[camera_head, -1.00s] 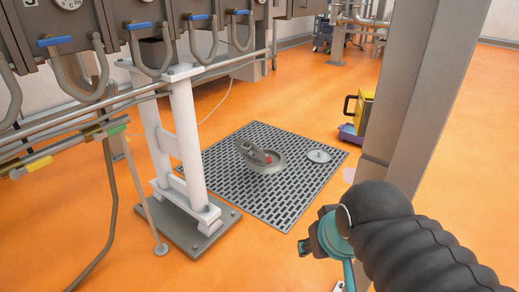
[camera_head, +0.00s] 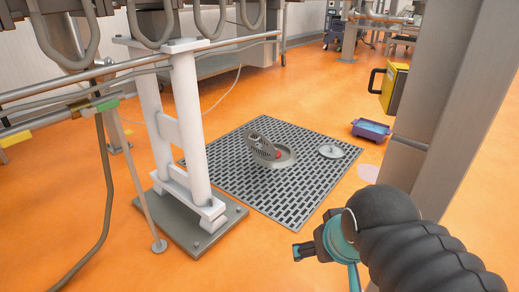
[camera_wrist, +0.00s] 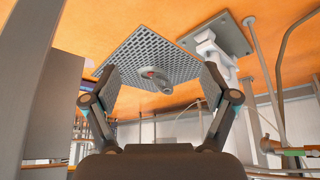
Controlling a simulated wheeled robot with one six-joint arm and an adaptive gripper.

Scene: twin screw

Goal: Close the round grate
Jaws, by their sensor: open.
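The round grate (camera_head: 263,147) stands tilted up on the left side of a round opening (camera_head: 284,160) in a dark slotted floor mat (camera_head: 230,177). A small red part shows at the opening beside the grate. The grate also shows small in the wrist view (camera_wrist: 160,84), which looks upside down. My gripper (camera_head: 299,251) is in front and to the right of the mat, well apart from the grate. In the wrist view its two fingers (camera_wrist: 160,84) are spread wide with nothing between them up close.
A white post stand (camera_head: 190,130) on a grey base plate is left of the mat. A metal pillar (camera_head: 455,100) rises at the right, close to my arm. A small round disc (camera_head: 331,152) lies on the mat. A blue tray (camera_head: 371,130) and yellow case (camera_head: 394,88) are behind.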

